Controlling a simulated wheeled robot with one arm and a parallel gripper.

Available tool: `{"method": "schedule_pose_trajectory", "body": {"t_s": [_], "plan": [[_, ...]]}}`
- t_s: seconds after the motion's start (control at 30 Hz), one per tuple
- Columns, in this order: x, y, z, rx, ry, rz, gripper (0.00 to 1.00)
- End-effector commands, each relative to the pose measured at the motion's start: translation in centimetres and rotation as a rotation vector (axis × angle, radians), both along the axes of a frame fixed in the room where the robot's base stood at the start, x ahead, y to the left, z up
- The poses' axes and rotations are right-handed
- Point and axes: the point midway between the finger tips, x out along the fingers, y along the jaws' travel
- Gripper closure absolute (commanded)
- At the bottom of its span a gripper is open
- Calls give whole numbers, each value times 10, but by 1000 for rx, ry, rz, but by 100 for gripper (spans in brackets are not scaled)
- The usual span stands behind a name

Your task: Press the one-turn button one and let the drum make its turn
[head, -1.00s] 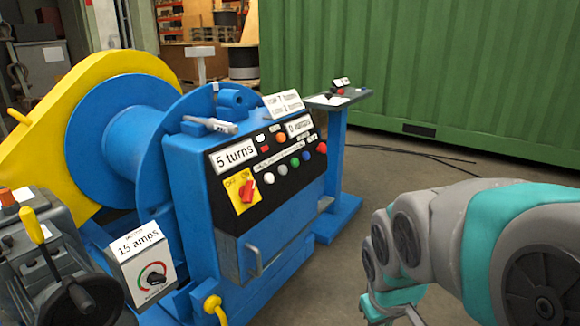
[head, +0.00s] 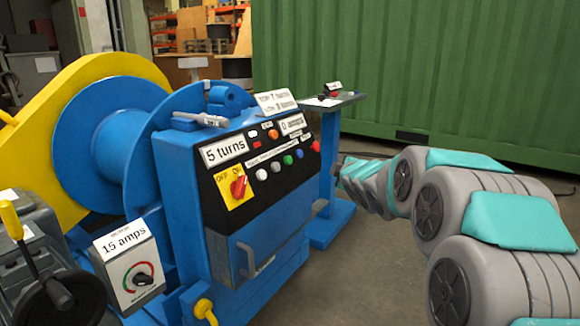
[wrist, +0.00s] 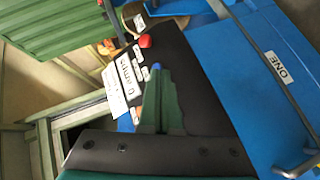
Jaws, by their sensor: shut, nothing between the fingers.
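The blue control cabinet (head: 215,240) has a black sloped panel reading "5 turns" (head: 224,150) and "0 amps" (head: 292,124). Its button row holds white (head: 261,174), grey (head: 275,167), green (head: 288,159), blue (head: 299,154) and red (head: 315,147) buttons; their labels are too small to read. The blue drum (head: 120,145) stands behind left. In the wrist view my gripper (wrist: 158,82) is shut and empty over the black panel, its tip near the blue button (wrist: 156,66); contact is unclear. It hides part of the row.
A red switch (head: 239,186) sits on a yellow ON/OFF plate. A "15 amps" box (head: 130,265) stands left front. A grey handle (head: 250,262) sticks out of the cabinet front. A small stand (head: 333,101) and the green container (head: 420,60) are behind.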

Motion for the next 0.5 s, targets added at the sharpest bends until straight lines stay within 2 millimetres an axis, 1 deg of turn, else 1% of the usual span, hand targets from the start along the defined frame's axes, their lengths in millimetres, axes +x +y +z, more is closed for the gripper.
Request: {"method": "schedule_pose_trajectory", "body": {"t_s": [0.03, 0.1, 0.2, 0.3, 0.5], "plan": [[16, 3, -1, -37, -55, 39, 100], [32, 9, 7, -91, -133, 94, 100], [49, 17, 12, -158, -224, 159, 100], [59, 23, 21, -209, -302, 207, 100], [67, 31, 25, -257, -373, 254, 100]]}}
